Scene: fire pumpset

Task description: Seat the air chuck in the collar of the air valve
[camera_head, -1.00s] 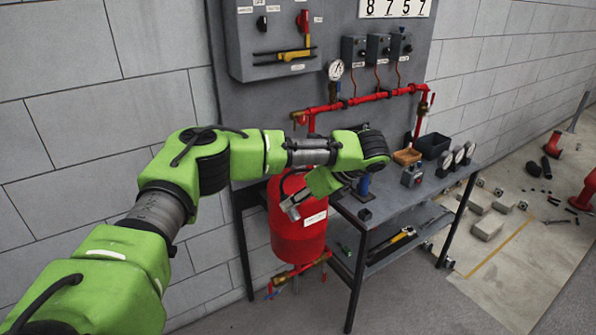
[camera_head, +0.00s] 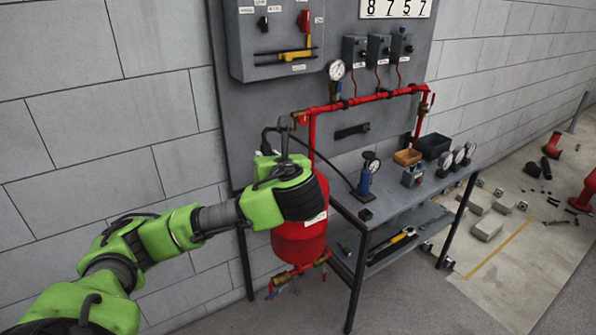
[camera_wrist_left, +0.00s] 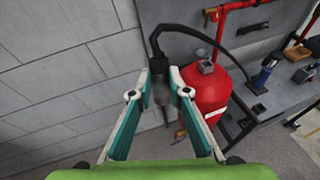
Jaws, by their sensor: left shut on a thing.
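My left gripper (camera_head: 285,124) is at the top of the red tank (camera_head: 300,240), its fingers pointing away from me. In the wrist view the left gripper (camera_wrist_left: 160,76) is shut on the air chuck (camera_wrist_left: 160,92), a dark grey piece with a black hose leaving its upper end. My arm hides this fitting in the head view. My right gripper is not in view.
The black hose (camera_head: 335,171) runs to a blue pump with a gauge (camera_head: 365,183) on the grey bench (camera_head: 395,205). A red pipe (camera_head: 365,98) crosses the panel behind. The block wall (camera_head: 110,150) is close at left. Gauges and small bins stand on the bench.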

